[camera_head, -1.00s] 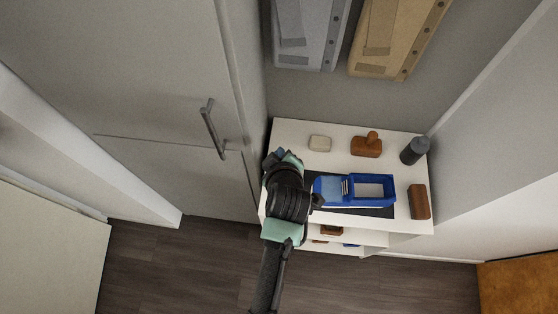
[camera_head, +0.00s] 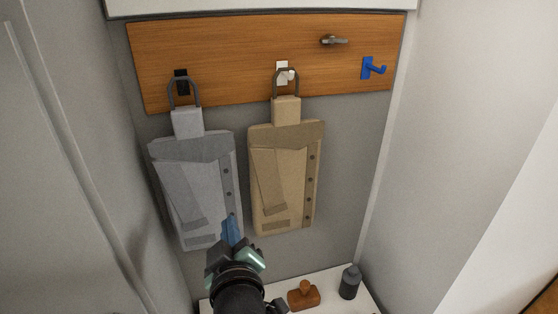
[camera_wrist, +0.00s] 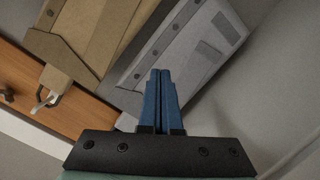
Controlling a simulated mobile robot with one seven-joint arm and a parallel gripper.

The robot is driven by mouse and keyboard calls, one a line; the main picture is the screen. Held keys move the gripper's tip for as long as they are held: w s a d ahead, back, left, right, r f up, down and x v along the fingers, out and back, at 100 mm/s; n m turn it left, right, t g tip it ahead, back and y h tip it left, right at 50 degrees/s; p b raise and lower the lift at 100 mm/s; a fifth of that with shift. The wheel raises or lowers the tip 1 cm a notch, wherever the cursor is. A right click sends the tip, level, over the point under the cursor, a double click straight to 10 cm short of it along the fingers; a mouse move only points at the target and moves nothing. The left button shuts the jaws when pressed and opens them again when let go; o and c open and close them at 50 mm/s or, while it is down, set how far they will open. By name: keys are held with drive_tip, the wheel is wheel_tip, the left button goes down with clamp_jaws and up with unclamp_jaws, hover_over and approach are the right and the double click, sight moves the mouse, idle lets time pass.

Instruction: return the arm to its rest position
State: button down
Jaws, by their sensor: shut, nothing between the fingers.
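My gripper (camera_head: 231,231) is raised in front of the lower part of the grey hanging garment (camera_head: 193,175) in the head view. In the wrist view its two blue fingers (camera_wrist: 160,90) are side by side, closed, with nothing between them. The grey garment (camera_wrist: 195,50) lies behind the fingertips there, and the tan garment (camera_wrist: 105,30) is to the upper left. I cannot tell whether the fingers touch the grey garment. My arm comes up from the bottom of the head view.
A wooden rail (camera_head: 230,60) on the wall carries a black hook (camera_head: 181,83), a white hook (camera_head: 281,73), a grey hook (camera_head: 334,41) and a blue hook (camera_head: 372,68). The tan garment (camera_head: 285,180) hangs from the white one. Below, a white shelf top (camera_head: 330,279) holds a brown brush (camera_head: 303,294) and a dark bottle (camera_head: 349,282).

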drive_tip(key=d+r+m+t+b, duration=0.1)
drive_tip(key=d+r+m+t, duration=0.25)
drive_tip(key=r, duration=1.05)
drive_tip(key=s+d+r+m+t+h+b, duration=0.1)
drive_tip(key=s+d+r+m+t+h, duration=0.1)
drive_tip(key=s+r, duration=0.5)
drive_tip(key=s+d+r+m+t+h+b, duration=0.1)
drive_tip(key=s+d+r+m+t, duration=0.2)
drive_tip(key=r, duration=1.3)
drive_tip(key=s+m+t, duration=0.1)
drive_tip(key=s+t, duration=0.2)
drive_tip(key=s, duration=0.2)
drive_tip(key=shift+d+t+h, duration=0.2)
drive_tip(key=shift+t+h, duration=0.15)
drive_tip(key=shift+h, duration=0.05)
